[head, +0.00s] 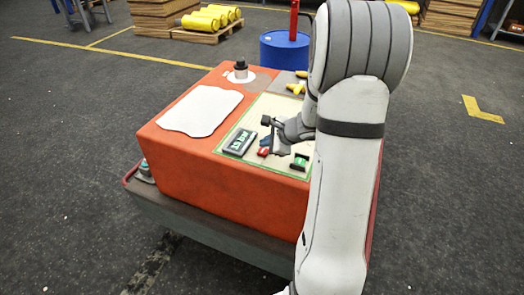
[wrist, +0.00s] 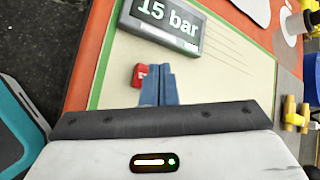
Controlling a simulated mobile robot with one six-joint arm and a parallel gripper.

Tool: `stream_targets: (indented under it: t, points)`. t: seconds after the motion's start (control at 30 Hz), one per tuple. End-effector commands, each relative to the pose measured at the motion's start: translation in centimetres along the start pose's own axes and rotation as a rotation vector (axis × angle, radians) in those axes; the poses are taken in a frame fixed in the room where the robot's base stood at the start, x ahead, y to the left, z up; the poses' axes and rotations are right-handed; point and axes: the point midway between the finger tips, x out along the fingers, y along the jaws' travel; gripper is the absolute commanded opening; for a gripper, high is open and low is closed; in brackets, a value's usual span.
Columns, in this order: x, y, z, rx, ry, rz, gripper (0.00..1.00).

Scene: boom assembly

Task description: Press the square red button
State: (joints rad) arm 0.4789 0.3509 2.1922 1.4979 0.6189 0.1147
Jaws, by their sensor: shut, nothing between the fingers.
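The square red button (head: 263,152) sits on the cream panel on top of the orange box, beside the display. It also shows in the wrist view (wrist: 139,75), just left of my fingertips and partly hidden by them. My gripper (head: 276,150) points down over the panel, close to the button. Its two blue fingers (wrist: 158,80) are shut together with nothing between them. I cannot tell whether the tips touch the button or panel.
A display (wrist: 166,25) reading "15 bar" lies beside the button. A green control (head: 299,162) is to the button's right. Yellow valve handles (head: 296,88) and a black knob (head: 240,66) stand farther back. A white sheet (head: 200,110) covers the box's left top.

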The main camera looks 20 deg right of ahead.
Motion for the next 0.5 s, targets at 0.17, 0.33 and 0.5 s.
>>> stream_targets:
  t: [0.17, 0.33, 0.5]
  points:
    - [0.2, 0.15, -0.16, 0.0, 0.0, 0.0, 0.0]
    - [0.59, 0.43, -0.45, 0.001, 0.0, 0.0, 0.0]
    - [0.59, 0.43, -0.45, 0.0, 0.0, 0.0, 0.0]
